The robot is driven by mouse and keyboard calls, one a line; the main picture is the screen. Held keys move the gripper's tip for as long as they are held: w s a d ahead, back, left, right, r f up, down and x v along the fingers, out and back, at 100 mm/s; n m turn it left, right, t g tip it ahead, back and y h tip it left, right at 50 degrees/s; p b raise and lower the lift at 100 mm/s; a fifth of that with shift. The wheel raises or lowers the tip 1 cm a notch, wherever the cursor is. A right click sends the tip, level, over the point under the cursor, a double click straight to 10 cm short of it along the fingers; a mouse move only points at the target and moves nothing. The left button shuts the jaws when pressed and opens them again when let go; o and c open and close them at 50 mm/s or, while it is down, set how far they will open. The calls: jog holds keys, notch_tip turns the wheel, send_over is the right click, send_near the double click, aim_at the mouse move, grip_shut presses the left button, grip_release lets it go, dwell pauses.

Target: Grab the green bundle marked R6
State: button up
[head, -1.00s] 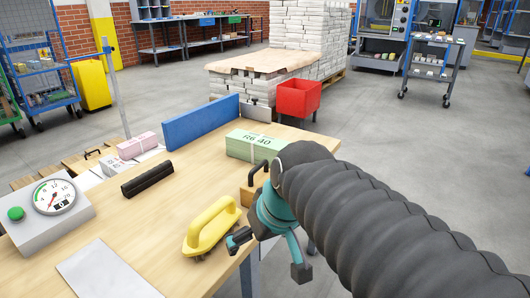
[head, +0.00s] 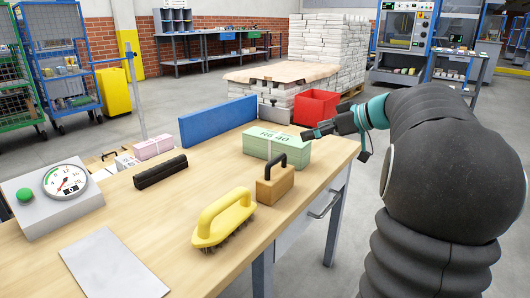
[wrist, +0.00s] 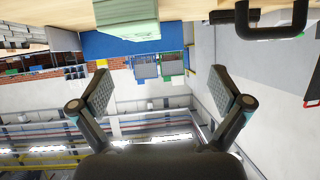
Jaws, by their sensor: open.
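The green bundle (head: 276,144) lies on the wooden table near its right back edge, with "R6 40" printed on its top. In the wrist view the green bundle (wrist: 127,18) shows at the top, upside down and cut off by the frame edge. My gripper (head: 308,134) is just right of the bundle's far end, above it or past it; I cannot tell the exact gap. In the wrist view my gripper (wrist: 165,92) has its two fingers spread wide with nothing between them.
A yellow brush (head: 222,222), a black bar (head: 160,171) and a blue upright panel (head: 218,121) are also on the table. A red bin (head: 316,106) stands behind. The table's middle is clear.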

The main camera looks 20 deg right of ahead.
jog(key=d, duration=0.3)
jog(key=t, duration=0.1)
send_near(274, 135)
jog(key=x, duration=0.7)
jog(key=shift+a+f, duration=0.15)
jog(key=shift+f, duration=0.2)
jog(key=c, duration=1.5)
jog(key=shift+r, duration=0.15)
jog(key=c, duration=0.4)
jog(key=shift+r, duration=0.1)
